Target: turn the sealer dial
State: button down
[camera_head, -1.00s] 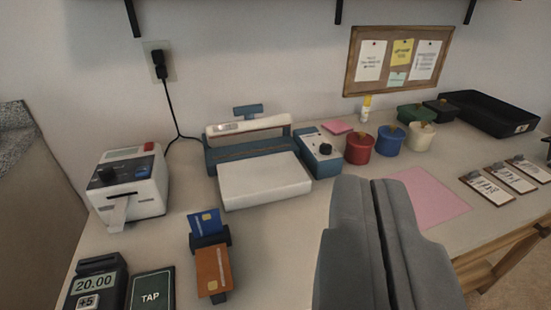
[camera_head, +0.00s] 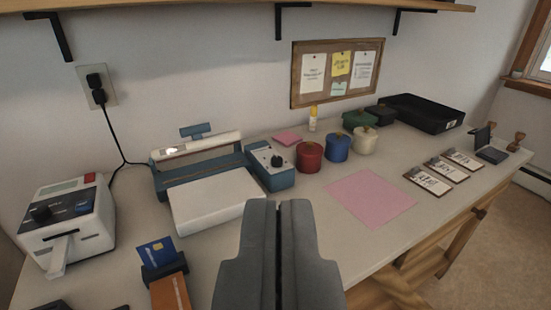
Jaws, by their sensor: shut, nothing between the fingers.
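The heat sealer (camera_head: 203,178) is a blue and white machine with a raised sealing bar and a white plate in front, at the left middle of the desk. Its blue control box (camera_head: 271,168) stands at its right end, with a black round dial (camera_head: 277,161) on the pale top face. My gripper (camera_head: 281,204) is shut and empty in the lower middle of the view. In the picture its fingertips lie below the control box and apart from the dial. The gripper hides part of the desk in front of the sealer.
A label printer (camera_head: 68,226) and a card holder (camera_head: 163,268) stand at the left. Red (camera_head: 309,158), blue (camera_head: 337,148) and cream (camera_head: 364,141) pots stand right of the control box. A pink mat (camera_head: 369,198), clipboards (camera_head: 441,175) and a black tray (camera_head: 424,113) lie further right. A shelf (camera_head: 240,8) hangs above.

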dwell(0.3)
jog(key=c, duration=1.8)
grip_release()
jog(key=shift+c, duration=0.2)
jog(key=o, duration=0.4)
jog(key=shift+w+r, duration=0.15)
jog(key=shift+w, duration=0.15)
jog(key=shift+c, duration=0.2)
jog(key=o, duration=0.3)
jog(key=w+r+m+g, duration=0.1)
jog(key=w, duration=0.2)
jog(key=w+r+m+g, duration=0.1)
jog(key=w, duration=0.3)
jog(key=w+r+m+g, duration=0.1)
jog(key=w+g, duration=0.1)
jog(key=w, duration=0.2)
jog(key=shift+o, duration=0.2)
jog(key=m+g, duration=1.2)
jog(key=g, duration=0.1)
send_over(279, 158)
notch_tip(279, 158, down, 11)
notch_tip(279, 158, down, 17)
jog(key=shift+w, duration=0.1)
jog(key=shift+c, duration=0.2)
